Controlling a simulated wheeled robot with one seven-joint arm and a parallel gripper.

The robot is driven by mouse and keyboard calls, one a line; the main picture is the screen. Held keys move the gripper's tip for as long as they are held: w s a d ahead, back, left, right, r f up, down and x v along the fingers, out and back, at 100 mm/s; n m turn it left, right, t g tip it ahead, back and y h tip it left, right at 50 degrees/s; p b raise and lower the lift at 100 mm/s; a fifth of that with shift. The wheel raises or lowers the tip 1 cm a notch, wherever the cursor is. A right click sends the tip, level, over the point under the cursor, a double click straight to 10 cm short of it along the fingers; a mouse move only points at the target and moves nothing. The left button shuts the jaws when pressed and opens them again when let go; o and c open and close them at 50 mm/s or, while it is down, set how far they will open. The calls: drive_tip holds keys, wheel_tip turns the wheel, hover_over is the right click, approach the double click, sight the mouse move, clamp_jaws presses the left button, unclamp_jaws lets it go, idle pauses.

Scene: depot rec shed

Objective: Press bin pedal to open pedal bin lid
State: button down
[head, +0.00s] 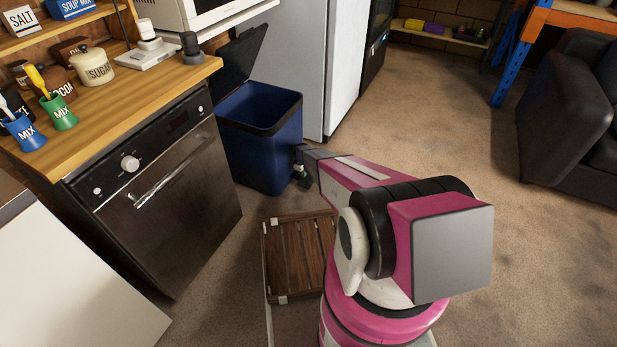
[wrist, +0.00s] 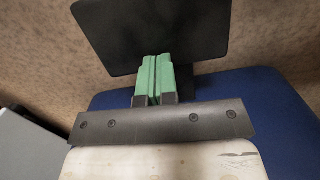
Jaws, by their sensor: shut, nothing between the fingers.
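The blue pedal bin (head: 258,135) stands on the floor beside the oven, and its black lid (head: 243,55) is raised, leaving the top open. My gripper (head: 302,168) is low at the bin's right side, partly hidden by my arm. In the wrist view my green fingers (wrist: 153,80) are shut together with nothing between them. Their tips overlap the near edge of a flat black plate, the pedal (wrist: 150,35), which juts out from the blue bin body (wrist: 285,115). The fingers look to be on or just over the pedal; exact contact cannot be told.
A wood worktop (head: 110,95) with jars and cups runs above the oven (head: 155,185) at left. A white fridge (head: 325,65) stands behind the bin. A slatted wooden crate (head: 297,255) is near my arm. Open floor (head: 440,130) lies to the right, before a dark sofa (head: 575,110).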

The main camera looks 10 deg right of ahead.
wheel_tip(320, 180, up, 11)
drive_tip(key=shift+w+a+f, duration=0.15)
drive_tip(key=shift+w+a, duration=0.2)
drive_tip(key=shift+a, duration=0.05)
idle(0.4)
drive_tip(key=s+d+r+m+y, duration=0.1)
drive_tip(key=s+r+m, duration=0.9)
drive_tip(key=s+r, duration=2.9)
drive_tip(key=shift+s+d+t, duration=0.3)
drive_tip(key=shift+d+t, duration=0.1)
drive_tip(key=shift+d, duration=0.45)
